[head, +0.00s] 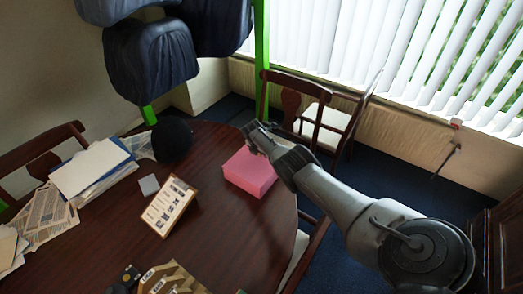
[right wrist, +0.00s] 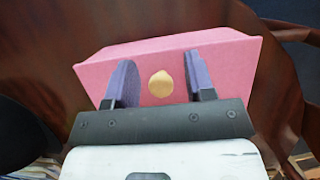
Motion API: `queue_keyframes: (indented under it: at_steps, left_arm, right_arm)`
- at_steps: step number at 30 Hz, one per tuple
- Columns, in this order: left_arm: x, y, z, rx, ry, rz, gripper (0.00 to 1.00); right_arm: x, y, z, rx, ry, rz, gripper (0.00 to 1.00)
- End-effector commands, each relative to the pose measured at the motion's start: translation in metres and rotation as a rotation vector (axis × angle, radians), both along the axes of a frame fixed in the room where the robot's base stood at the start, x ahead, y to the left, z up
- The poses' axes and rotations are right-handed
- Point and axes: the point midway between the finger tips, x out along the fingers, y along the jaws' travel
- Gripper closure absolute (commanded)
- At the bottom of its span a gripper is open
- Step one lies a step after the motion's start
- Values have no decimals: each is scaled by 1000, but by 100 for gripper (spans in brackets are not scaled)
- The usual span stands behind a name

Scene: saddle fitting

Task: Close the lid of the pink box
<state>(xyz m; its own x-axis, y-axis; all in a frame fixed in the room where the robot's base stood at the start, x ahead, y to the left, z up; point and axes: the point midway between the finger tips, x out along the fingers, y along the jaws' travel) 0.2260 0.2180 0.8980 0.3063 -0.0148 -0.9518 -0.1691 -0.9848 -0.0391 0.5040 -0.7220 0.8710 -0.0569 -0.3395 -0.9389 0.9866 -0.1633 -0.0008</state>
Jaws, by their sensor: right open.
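The pink box (head: 250,173) sits near the right edge of the dark wooden table. In the right wrist view, a pink face of the box (right wrist: 220,64) fills the middle, with a round gold knob (right wrist: 160,84) on it. I cannot tell how far the lid is open. My right gripper (head: 254,130) is above the box's far side in the head view. In the right wrist view its purple-padded fingers (right wrist: 160,82) are apart, one on each side of the knob, with nothing gripped. My left gripper is out of view.
A dark round object (head: 171,139), a propped clipboard (head: 168,205) and papers (head: 90,167) are on the table (head: 225,235) left of the box. A chair (head: 315,120) stands behind. Dark padded shapes (head: 150,58) hang by green posts at the upper left.

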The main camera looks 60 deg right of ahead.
Motion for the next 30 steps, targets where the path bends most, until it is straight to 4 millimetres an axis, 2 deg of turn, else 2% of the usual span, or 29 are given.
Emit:
queue_keyframes:
  at_steps: [4,8,16,21,30]
  left_arm:
    - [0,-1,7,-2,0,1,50]
    - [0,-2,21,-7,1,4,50]
    - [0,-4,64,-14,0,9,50]
    - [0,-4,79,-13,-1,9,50]
    - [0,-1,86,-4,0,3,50]
  right_arm:
    - [1,3,5,2,1,2,50]
    - [1,6,18,1,1,2,50]
    - [3,19,60,-1,-1,4,50]
    - [4,28,85,-2,-1,2,50]
    - [7,40,117,-2,-1,-1,50]
